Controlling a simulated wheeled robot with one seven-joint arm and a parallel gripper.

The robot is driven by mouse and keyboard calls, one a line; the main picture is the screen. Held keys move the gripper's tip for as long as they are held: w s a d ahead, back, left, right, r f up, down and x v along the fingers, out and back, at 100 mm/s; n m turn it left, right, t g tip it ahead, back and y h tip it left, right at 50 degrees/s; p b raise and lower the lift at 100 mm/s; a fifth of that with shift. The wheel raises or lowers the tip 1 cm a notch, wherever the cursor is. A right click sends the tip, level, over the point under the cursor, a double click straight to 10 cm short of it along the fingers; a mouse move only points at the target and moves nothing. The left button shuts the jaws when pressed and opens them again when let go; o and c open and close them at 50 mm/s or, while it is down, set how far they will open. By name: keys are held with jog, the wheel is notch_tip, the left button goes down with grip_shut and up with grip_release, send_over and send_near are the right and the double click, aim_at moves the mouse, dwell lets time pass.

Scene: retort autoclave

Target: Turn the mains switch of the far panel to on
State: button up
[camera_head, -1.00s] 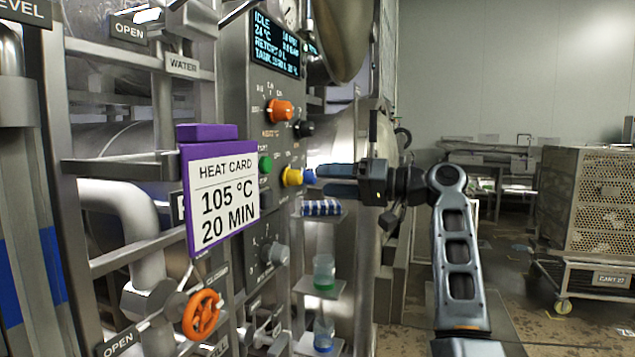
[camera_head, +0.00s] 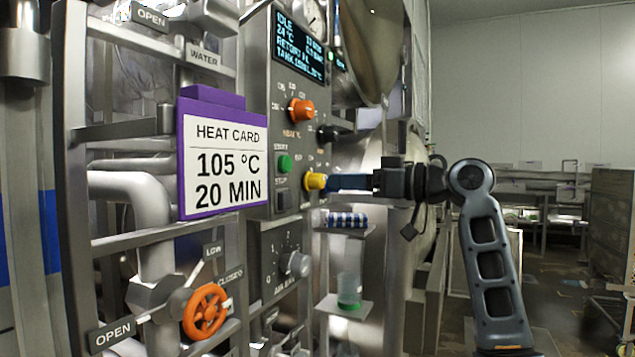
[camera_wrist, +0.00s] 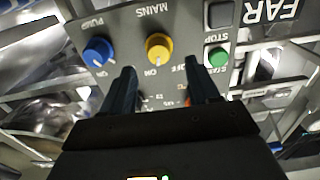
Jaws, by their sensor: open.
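The mains switch is a yellow knob on the far panel, seen in the wrist view (camera_wrist: 158,45) upside down under the word MAINS, with ON and OFF marks around it. It also shows in the head view (camera_head: 315,181). I cannot clearly tell which mark it points at. My gripper (camera_wrist: 161,68) is open, its two dark fingers reaching toward the panel on either side of the yellow knob's line. The knob shows between and just beyond the fingertips; contact cannot be told. In the head view the gripper (camera_head: 345,182) is level, right of the knob.
A blue pump knob (camera_wrist: 98,51) and a green start button (camera_wrist: 217,57) flank the yellow knob. In the head view, an orange knob (camera_head: 301,111) and black knob (camera_head: 327,133) sit above. A small shelf with a striped item (camera_head: 347,219) is below my gripper.

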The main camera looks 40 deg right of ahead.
aim_at(323, 180)
jog(key=shift+p+x, duration=0.45)
jog(key=shift+x, duration=2.25)
jog(key=shift+d, duration=0.1)
